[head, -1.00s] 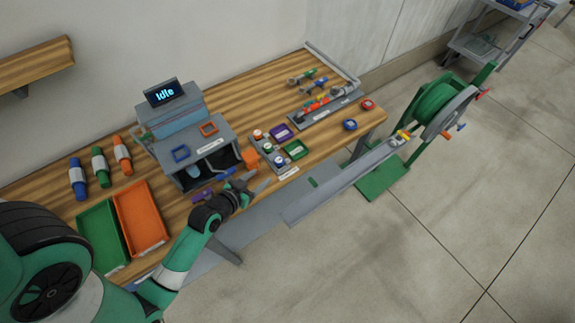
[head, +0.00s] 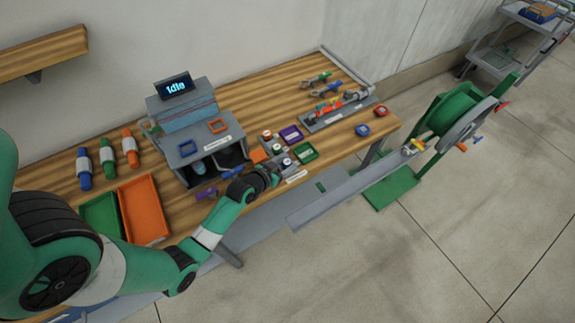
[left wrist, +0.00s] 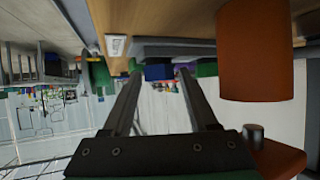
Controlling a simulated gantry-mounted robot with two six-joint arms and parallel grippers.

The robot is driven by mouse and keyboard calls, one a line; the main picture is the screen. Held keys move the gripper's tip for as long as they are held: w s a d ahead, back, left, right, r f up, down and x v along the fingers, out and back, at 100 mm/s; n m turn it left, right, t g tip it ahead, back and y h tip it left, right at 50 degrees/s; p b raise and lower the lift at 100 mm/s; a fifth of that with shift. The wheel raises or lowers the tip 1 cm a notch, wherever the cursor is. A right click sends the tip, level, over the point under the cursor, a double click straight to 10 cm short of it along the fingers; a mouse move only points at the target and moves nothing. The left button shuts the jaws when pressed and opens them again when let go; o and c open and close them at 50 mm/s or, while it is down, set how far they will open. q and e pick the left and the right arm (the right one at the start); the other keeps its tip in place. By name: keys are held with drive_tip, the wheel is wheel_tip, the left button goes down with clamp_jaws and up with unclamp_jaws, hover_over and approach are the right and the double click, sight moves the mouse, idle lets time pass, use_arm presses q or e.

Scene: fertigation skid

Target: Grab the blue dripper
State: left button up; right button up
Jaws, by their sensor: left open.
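My left gripper (head: 274,174) is open at the front edge of the bench, beside a grey rack (head: 268,144) of small white pieces with coloured tops. The tops are too small to tell surely which is the blue dripper. In the left wrist view, my left gripper (left wrist: 158,75) has its fingers apart with nothing held. A blue block (left wrist: 158,72) shows between and beyond the fingertips; I cannot tell whether it is the dripper. My right gripper is not in view.
An orange block (left wrist: 255,50) is close beside the fingers in the left wrist view. A grey machine (head: 190,125) stands left. A reel stand (head: 455,110) is right of the bench.

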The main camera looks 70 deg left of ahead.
sight(285, 164)
use_arm(q)
drive_tip(key=shift+f, duration=0.1)
clamp_jaws()
idle(0.3)
drive_tip(key=shift+r+p, duration=0.3)
drive_tip(key=shift+r, duration=0.3)
wheel_tip(285, 164, up, 2)
drive_tip(key=shift+r+p, duration=0.25)
drive_tip(key=shift+p, duration=0.3)
drive_tip(key=r+p+v, duration=0.1)
drive_tip(key=p+v, duration=0.2)
drive_tip(key=v, duration=1.3)
drive_tip(key=shift+r+p, duration=0.3)
drive_tip(key=shift+p, duration=0.05)
